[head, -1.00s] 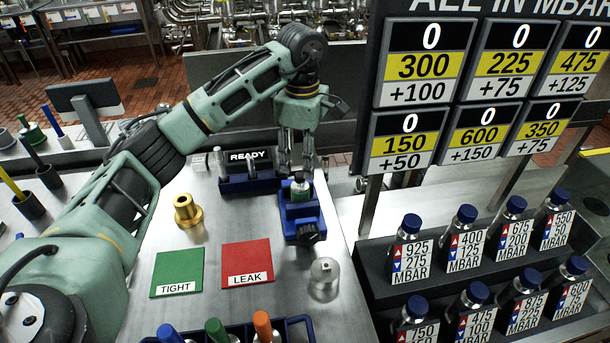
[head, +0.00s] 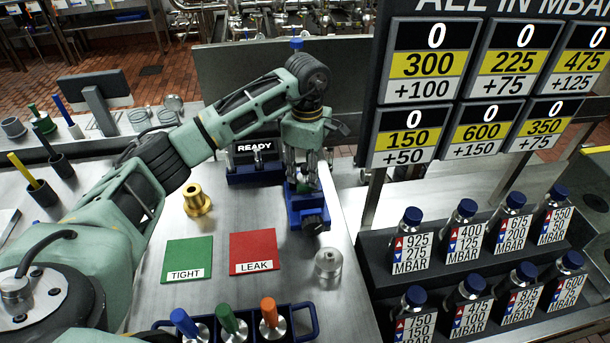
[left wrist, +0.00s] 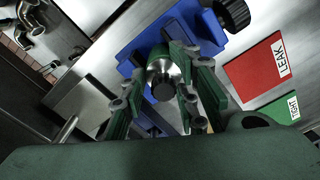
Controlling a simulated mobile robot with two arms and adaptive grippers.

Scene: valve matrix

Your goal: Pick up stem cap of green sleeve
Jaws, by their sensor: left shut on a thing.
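My left gripper (head: 303,183) points down over the blue vise (head: 308,212) in the head view. Its fingers are closed around the metal stem cap at the top of the part in the vise. In the left wrist view the gripper (left wrist: 165,95) has a finger on each side of the round metal stem cap (left wrist: 162,76), which has a dark end. The blue vise (left wrist: 135,62) lies beneath it. The green sleeve is mostly hidden by the fingers. My right gripper is not in view.
A green TIGHT pad (head: 187,259) and a red LEAK pad (head: 254,252) lie on the bench. A brass fitting (head: 197,200) and a metal piece (head: 328,263) stand nearby. A READY unit (head: 254,165) is left of the vise. A blue rack (head: 305,310) holds coloured-handled tools.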

